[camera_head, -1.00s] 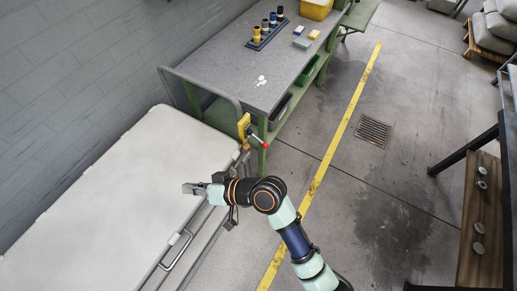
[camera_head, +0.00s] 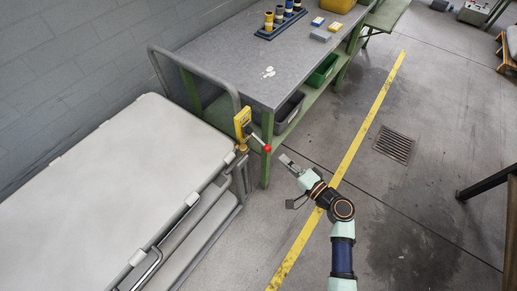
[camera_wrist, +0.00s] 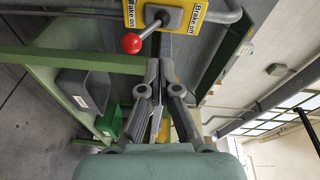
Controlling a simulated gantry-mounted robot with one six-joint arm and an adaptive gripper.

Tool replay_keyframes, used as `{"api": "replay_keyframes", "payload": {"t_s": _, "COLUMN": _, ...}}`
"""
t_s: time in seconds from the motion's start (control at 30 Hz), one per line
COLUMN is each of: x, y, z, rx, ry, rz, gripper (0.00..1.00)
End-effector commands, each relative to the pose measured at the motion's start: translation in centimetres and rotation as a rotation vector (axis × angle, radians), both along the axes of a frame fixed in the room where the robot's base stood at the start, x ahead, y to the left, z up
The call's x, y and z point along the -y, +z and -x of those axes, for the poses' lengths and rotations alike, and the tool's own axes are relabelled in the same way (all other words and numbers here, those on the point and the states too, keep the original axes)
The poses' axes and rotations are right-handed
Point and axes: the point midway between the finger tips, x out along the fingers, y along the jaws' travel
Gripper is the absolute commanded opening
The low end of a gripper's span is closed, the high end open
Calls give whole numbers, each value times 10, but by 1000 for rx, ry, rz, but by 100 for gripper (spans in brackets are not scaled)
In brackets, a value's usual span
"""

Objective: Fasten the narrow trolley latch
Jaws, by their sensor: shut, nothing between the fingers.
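A yellow plate (camera_head: 242,122) with a lever ending in a red knob (camera_head: 267,148) is mounted by the grey trolley's (camera_head: 75,205) handle end. The lever slants down and right from the plate. In the wrist view the plate (camera_wrist: 193,14) reads "Brake on" and the red knob (camera_wrist: 131,43) hangs lower left of the pivot. My gripper (camera_head: 284,159) is shut and empty, just right of and below the knob, apparently apart from it. In the wrist view its fingertips (camera_wrist: 160,66) are together below the plate. I cannot tell which fitting is the narrow latch.
A grey-topped green workbench (camera_head: 230,65) stands behind the trolley, with bins on its lower shelf. The trolley's tubular handle (camera_head: 193,76) rises beside it. A dark table edge (camera_head: 490,185) is at the right. Floor with a yellow line (camera_head: 350,155) lies open between.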

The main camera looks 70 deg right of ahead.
Motion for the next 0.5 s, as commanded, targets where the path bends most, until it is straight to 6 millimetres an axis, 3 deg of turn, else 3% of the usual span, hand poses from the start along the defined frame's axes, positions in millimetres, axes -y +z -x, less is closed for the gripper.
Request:
{"api": "replay_keyframes", "payload": {"t_s": 0.17, "x": 8, "y": -2, "z": -16, "rx": -1, "ry": 4, "rz": 2, "gripper": 0}}
{"api": "replay_keyframes", "payload": {"t_s": 0.5, "x": 42, "y": -5, "z": -81, "rx": -1, "ry": 5, "rz": 3, "gripper": 0}}
